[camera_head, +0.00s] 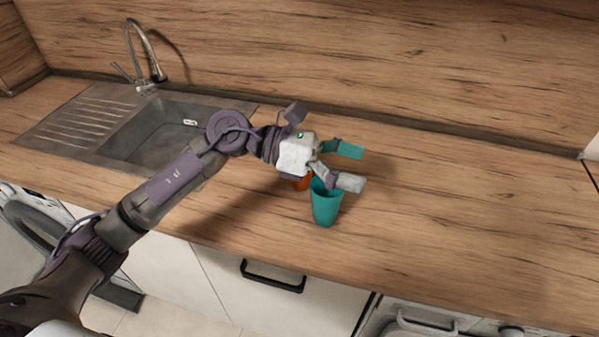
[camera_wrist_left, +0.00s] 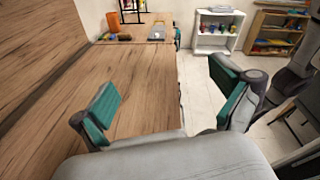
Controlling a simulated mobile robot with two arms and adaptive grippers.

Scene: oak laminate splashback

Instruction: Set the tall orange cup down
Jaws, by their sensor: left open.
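My left gripper (camera_head: 357,167) is open over the counter, fingers spread and pointing right, with nothing between them; both fingers also show in the left wrist view (camera_wrist_left: 170,105). A small part of an orange cup (camera_head: 303,184) shows below the gripper's body, most of it hidden by the gripper and a teal cup. The teal cup (camera_head: 326,208) stands upright on the counter, just below the nearer finger, which overlaps its rim in the picture. I cannot tell whether they touch. My right gripper is in neither view.
The wood counter (camera_head: 450,225) is clear to the right. A sink (camera_head: 150,135) with a tap (camera_head: 150,55) lies to the left. In the left wrist view, an upright orange object (camera_wrist_left: 113,24) stands at the counter's far end, with shelves (camera_wrist_left: 218,32) beyond.

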